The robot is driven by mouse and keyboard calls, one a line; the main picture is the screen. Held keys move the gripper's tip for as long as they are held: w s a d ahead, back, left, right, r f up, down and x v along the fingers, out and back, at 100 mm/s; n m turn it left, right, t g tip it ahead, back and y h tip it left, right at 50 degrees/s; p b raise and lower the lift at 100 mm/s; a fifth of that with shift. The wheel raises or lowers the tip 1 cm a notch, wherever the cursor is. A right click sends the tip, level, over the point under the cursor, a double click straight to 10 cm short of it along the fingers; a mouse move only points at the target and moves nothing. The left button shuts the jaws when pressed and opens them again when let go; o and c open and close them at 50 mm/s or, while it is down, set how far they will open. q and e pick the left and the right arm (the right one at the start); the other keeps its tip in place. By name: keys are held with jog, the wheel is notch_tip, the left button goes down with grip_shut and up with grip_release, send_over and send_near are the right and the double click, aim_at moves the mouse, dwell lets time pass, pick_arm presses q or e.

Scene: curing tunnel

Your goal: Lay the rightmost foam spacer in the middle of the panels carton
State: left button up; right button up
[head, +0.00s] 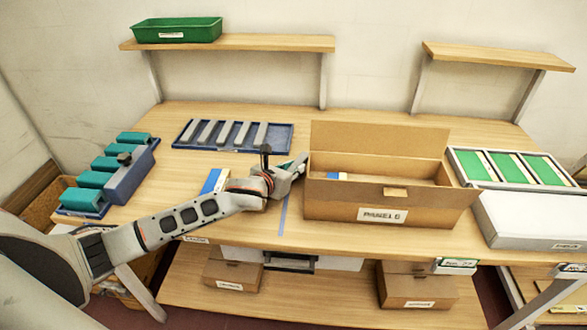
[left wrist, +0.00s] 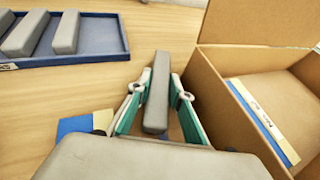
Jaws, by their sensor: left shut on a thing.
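My left gripper (head: 296,168) is just left of the panels carton (head: 340,208). In the left wrist view its two green-padded fingers (left wrist: 155,105) are shut on a grey foam spacer (left wrist: 156,85), a long bar pointing away from the wrist. The spacer is above the table, outside the carton's left wall. The carton is open, its back flap upright. A blue-edged panel with a pale label (left wrist: 262,118) lies inside it. The blue spacer tray (head: 283,138) stands behind, with several grey spacers in it and an empty stretch at its right end. My right gripper is not in view.
Teal-topped blocks (head: 105,164) stand at the left. Framed green panels (head: 497,168) and a white box (head: 530,218) are at the right. The table behind the carton is clear.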

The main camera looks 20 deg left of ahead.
pick_arm(q)
jog(key=shift+f, duration=0.15)
jog(key=o, duration=0.5)
